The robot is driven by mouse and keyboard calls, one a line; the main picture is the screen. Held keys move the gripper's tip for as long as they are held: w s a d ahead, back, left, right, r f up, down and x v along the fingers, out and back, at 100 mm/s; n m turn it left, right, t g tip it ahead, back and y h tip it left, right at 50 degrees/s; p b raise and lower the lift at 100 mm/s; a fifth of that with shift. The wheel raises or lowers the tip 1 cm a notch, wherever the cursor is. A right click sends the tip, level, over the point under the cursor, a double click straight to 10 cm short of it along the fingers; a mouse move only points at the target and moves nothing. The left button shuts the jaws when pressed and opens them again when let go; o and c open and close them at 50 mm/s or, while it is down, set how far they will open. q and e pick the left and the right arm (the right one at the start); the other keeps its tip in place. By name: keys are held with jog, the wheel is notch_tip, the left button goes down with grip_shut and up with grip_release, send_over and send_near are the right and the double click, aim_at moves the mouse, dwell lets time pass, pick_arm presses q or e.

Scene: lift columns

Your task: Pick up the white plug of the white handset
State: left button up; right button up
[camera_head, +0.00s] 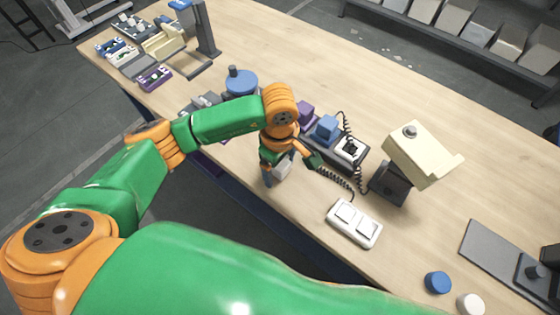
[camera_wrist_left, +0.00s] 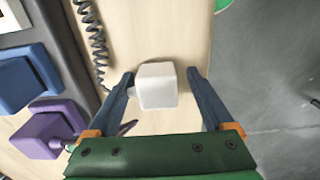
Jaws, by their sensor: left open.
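The white plug (camera_wrist_left: 157,87), a small white block, lies on the wooden table in the left wrist view, between the two blue-grey fingers of my left gripper (camera_wrist_left: 160,76). The gripper is open, with a visible gap between the plug and the right finger; the gap on the left is narrow and contact is hard to tell. In the head view my left gripper (camera_head: 289,170) is low near the table's front edge, partly hiding the plug (camera_head: 283,168). A white two-key handset (camera_head: 355,223) lies to the right, near a black coiled cord (camera_head: 336,178). My right gripper does not show.
A dark unit with a blue block (camera_head: 326,128), a purple block (camera_head: 305,113) and a white-topped part (camera_head: 349,149) stands just beyond the gripper. A cream angled stand (camera_head: 418,153) is to the right. Blue (camera_head: 438,282) and white (camera_head: 470,304) round pieces lie near the front.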

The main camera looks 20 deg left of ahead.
pick_arm(q)
jog(key=shift+w+f, duration=0.2)
jog(key=shift+w, duration=0.05)
jog(key=shift+s+r, duration=0.1)
jog(key=shift+s, duration=0.1)
jog(key=c, duration=1.3)
jog(key=shift+w, duration=0.1)
jog(key=shift+c, duration=0.2)
